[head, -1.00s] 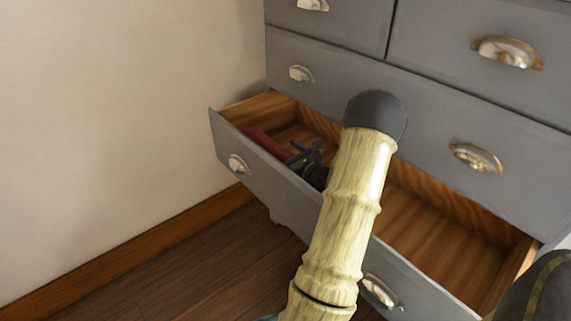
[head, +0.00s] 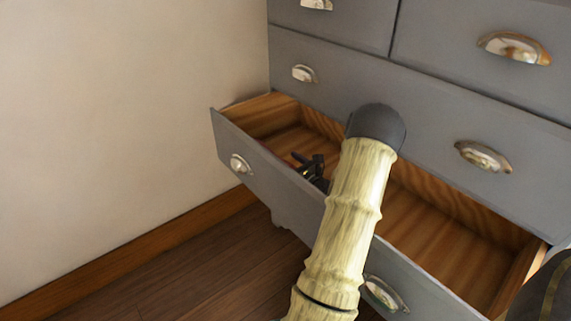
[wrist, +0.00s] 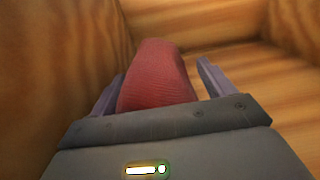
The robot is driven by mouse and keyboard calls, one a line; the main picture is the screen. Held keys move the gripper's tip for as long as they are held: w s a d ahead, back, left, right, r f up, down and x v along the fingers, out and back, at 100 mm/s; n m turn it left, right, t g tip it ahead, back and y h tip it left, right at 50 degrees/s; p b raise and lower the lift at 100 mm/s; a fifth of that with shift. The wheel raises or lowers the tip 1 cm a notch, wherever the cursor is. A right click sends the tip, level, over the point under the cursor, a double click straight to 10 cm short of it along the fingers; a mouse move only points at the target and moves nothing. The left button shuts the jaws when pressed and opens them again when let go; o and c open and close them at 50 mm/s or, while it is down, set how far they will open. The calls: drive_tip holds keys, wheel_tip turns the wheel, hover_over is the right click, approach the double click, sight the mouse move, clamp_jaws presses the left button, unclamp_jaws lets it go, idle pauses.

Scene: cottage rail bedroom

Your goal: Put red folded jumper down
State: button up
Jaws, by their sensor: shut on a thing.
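The red folded jumper (wrist: 155,82) shows in the wrist view as a knitted red bundle between my two fingers. My gripper (wrist: 160,72) is shut on it, with a finger on each side. Bare wood of the open drawer (head: 430,225) surrounds it in the wrist view. In the head view my gripper (head: 305,163) is low inside the drawer's left part, partly behind the front panel. The jumper is almost wholly hidden there. I cannot tell whether it touches the drawer floor.
The grey chest of drawers (head: 430,95) rises behind, its upper drawers shut. The open drawer's right part looks empty. A cream wall (head: 120,100) stands at the left, close to the drawer. Dark wooden floor (head: 210,265) lies below.

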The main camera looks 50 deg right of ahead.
drive_tip(key=shift+f, duration=0.25)
drive_tip(key=o, duration=1)
drive_tip(key=shift+r, duration=0.3)
drive_tip(key=s+p, duration=0.1)
drive_tip(key=s, duration=0.3)
drive_tip(key=s+a+p, duration=0.1)
drive_tip(key=s, duration=0.7)
drive_tip(key=shift+a+r+p, duration=0.2)
drive_tip(key=shift+r+p, duration=0.1)
drive_tip(key=shift+p, duration=0.1)
